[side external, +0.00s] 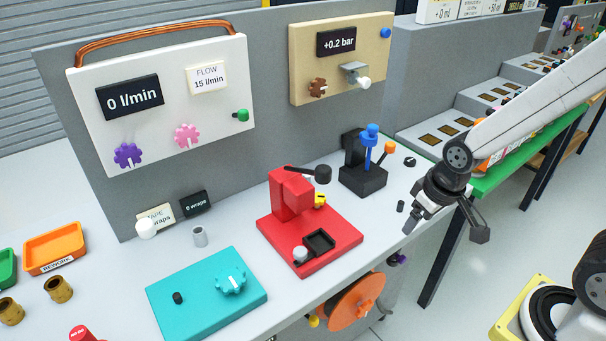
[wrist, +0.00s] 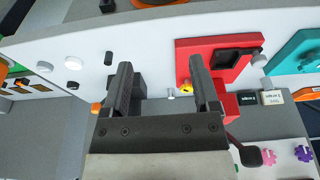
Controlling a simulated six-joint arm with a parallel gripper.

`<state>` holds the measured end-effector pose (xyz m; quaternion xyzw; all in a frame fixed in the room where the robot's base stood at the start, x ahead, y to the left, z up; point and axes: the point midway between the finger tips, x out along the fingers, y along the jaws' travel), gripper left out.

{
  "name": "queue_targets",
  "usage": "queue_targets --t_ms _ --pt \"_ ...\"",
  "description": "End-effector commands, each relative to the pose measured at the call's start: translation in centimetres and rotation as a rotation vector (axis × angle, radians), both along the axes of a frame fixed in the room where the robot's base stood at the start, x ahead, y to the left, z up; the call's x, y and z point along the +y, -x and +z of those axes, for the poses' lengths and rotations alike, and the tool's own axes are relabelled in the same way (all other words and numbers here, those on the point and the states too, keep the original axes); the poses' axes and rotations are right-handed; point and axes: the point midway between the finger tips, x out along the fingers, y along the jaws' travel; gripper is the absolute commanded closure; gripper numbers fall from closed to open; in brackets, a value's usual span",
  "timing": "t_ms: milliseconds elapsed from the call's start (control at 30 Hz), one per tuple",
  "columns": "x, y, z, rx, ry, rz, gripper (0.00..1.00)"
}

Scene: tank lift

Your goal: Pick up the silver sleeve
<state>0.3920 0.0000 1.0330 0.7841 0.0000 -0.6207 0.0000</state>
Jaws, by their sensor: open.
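My gripper (side external: 446,230) is at the right, above the bench's front right edge, well away from the sleeve. Its two fingers are spread apart with nothing between them. In the wrist view my gripper (wrist: 160,72) also shows open over the bench.
A grey panel (side external: 265,120) rises behind. Small signs (side external: 194,203) stand nearby.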

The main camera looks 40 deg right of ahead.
Motion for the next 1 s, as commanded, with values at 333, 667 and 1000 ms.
queue_targets --t_ms 333,667,1000 --pt "0.0 0.0 0.3 -0.002 0.000 0.000 0.22" --pt "0.0 -0.1 3.0 -0.004 0.000 0.000 0.22" --pt "0.3 -0.3 4.9 0.007 -0.037 -0.047 0.22"
